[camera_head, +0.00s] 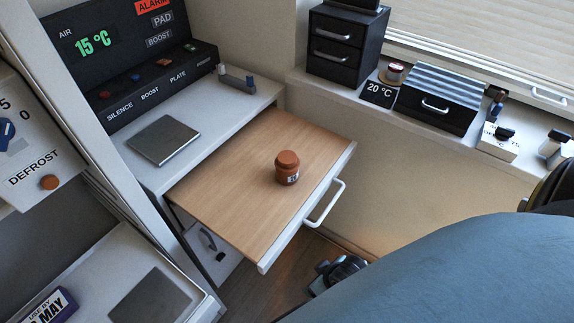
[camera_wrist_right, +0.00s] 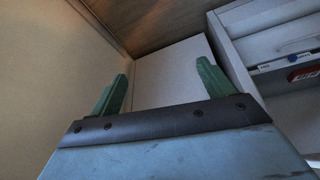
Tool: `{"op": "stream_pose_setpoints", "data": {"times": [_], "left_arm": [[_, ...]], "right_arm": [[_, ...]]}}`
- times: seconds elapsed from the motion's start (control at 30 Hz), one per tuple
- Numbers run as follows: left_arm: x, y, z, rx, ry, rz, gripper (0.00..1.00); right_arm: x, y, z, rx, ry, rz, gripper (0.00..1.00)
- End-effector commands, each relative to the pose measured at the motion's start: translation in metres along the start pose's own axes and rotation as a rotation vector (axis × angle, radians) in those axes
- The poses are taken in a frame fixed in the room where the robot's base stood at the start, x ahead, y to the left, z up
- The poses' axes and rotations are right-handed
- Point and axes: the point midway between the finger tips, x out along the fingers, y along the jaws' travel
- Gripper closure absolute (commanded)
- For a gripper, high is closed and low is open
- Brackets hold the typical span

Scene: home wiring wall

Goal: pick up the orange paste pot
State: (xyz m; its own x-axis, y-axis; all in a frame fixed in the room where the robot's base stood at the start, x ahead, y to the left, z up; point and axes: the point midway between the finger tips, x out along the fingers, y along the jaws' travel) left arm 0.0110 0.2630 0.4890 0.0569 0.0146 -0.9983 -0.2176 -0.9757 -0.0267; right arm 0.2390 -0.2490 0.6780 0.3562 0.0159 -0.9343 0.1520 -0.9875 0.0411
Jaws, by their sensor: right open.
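The orange paste pot (camera_head: 288,168) stands upright with its lid on, on the wooden surface of the pulled-out drawer (camera_head: 235,190) in the head view. A small pale label shows on its side. My right gripper (camera_wrist_right: 162,72) is open in the right wrist view, its two green fingers apart with nothing between them. The pot does not show in that view, so the gripper's distance from it cannot be told. My left gripper is not in view.
The drawer's white handle (camera_head: 325,203) juts out at its front right. A grey plate (camera_head: 164,139) lies on the white counter left of the drawer. A black drawer unit (camera_head: 335,45) and a ridged-lid box (camera_head: 436,98) stand on the ledge behind. The wood around the pot is clear.

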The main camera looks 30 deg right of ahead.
Motion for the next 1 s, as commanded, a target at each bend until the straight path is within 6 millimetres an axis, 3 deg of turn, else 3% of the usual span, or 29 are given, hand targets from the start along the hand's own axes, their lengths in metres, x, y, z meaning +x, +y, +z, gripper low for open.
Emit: {"op": "stream_pose_setpoints", "data": {"times": [0.03, 0.23, 0.33, 0.4, 0.8, 1.0], "left_arm": [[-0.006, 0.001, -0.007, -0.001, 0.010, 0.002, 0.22], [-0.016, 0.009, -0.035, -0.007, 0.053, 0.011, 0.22], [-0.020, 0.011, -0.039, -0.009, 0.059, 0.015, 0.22], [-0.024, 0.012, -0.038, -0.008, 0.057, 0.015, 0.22], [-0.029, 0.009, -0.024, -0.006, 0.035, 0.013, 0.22], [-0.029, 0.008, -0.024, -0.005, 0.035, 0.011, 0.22]], "right_arm": [[-0.023, 0.001, -0.018, -0.001, 0.024, 0.000, 0.18], [-0.088, 0.003, -0.061, -0.004, 0.084, -0.002, 0.18], [-0.118, 0.005, -0.078, -0.007, 0.119, -0.002, 0.18], [-0.137, 0.017, -0.100, -0.012, 0.206, 0.002, 0.18], [-0.169, 0.078, -0.180, 0.005, 0.656, -0.025, 0.18], [-0.182, 0.099, -0.201, 0.016, 0.796, -0.040, 0.18]]}}
